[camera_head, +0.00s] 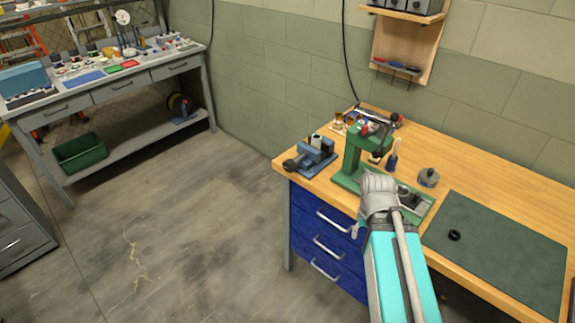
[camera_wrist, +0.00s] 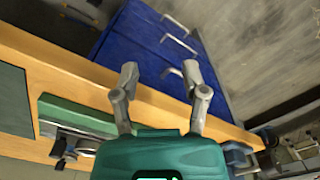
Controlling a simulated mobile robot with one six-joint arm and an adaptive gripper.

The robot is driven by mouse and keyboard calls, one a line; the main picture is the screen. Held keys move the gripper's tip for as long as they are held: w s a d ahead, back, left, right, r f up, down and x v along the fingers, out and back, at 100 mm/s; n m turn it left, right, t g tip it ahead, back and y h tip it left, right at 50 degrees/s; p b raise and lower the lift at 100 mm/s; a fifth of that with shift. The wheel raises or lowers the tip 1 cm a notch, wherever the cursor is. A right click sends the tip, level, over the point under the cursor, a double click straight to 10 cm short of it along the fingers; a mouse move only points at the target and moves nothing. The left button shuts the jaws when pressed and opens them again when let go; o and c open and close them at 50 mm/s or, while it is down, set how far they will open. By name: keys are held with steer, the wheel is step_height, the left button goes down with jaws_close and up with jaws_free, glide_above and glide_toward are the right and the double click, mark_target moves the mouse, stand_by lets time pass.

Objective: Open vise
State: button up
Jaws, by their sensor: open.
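A small blue-grey vise (camera_head: 316,154) sits at the left end of the wooden workbench (camera_head: 478,185) in the head view. Its dark handle end faces left, and its jaw gap is too small to judge. In the wrist view, part of the vise (camera_wrist: 238,156) shows at the lower right, cut off by my gripper body. My gripper (camera_wrist: 160,74) is open and empty in the wrist view, its two grey fingers spread over the bench's front edge and blue drawers. In the head view my arm reaches up in front of the bench, right of the vise, and hides the fingers.
A green press (camera_head: 353,158) stands right of the vise, close to my arm. A round metal part (camera_head: 428,177) and a dark green mat (camera_head: 500,255) with a black ring (camera_head: 454,235) lie farther right. Blue drawers (camera_head: 322,238) sit under the bench. Open floor lies left.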

steer(key=shift+o, duration=1)
steer(key=shift+w+a, duration=0.1)
steer(key=n+t+y+p, duration=0.3)
steer(key=n+y+p, duration=0.1)
steer(key=n+p, duration=0.85)
glide_toward(290, 161)
steer(key=shift+r+m+p, duration=0.55)
steer(key=shift+r+m, duration=0.3)
steer(key=shift+m, duration=0.1)
steer(key=shift+f, duration=0.15)
steer(key=b+x, duration=0.8)
steer(key=x, duration=0.1)
steer(key=b+x, duration=0.4)
steer(key=shift+s+f+b, duration=0.25)
steer(key=shift+f+b, duration=0.05)
steer(key=shift+b, duration=0.05)
